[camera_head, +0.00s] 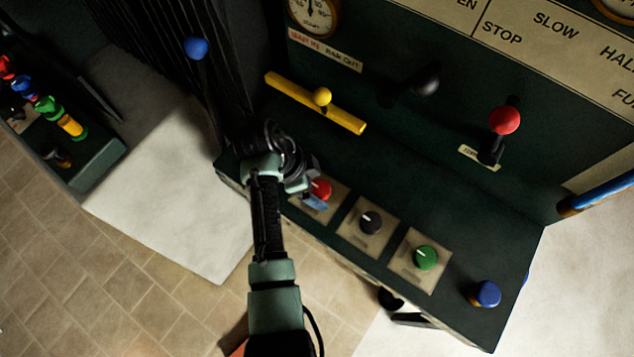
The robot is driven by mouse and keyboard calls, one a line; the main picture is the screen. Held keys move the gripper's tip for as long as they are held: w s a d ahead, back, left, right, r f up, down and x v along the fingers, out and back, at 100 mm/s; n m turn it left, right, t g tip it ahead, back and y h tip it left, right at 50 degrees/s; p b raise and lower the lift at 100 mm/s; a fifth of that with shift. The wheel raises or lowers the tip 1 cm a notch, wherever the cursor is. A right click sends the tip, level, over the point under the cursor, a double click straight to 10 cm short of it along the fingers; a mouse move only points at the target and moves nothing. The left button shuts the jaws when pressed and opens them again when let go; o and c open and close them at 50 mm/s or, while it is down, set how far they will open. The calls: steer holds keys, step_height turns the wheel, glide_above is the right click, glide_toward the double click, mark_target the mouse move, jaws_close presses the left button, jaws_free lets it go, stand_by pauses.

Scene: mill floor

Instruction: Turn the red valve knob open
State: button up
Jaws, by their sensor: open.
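The red valve knob (321,188) sits on a beige plate (335,199) at the left end of a row of knobs on the dark green console ledge. My gripper (309,195) is at the red knob, with its fingers by the knob's left and lower side. The jaws are open. My wrist and arm hide part of the knob and its plate, and I cannot tell whether a finger touches the knob. The knob's pointer mark is not visible.
A black knob (370,223), a green knob (426,257) and a blue knob (487,293) follow to the right. Behind are a yellow bar (316,103) with a yellow ball, a black lever (424,81) and a red-ball lever (504,121). A blue ball (196,48) stands at upper left.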

steer(key=shift+d+f, duration=0.1)
steer(key=shift+f, duration=0.1)
steer(key=c, duration=1.4)
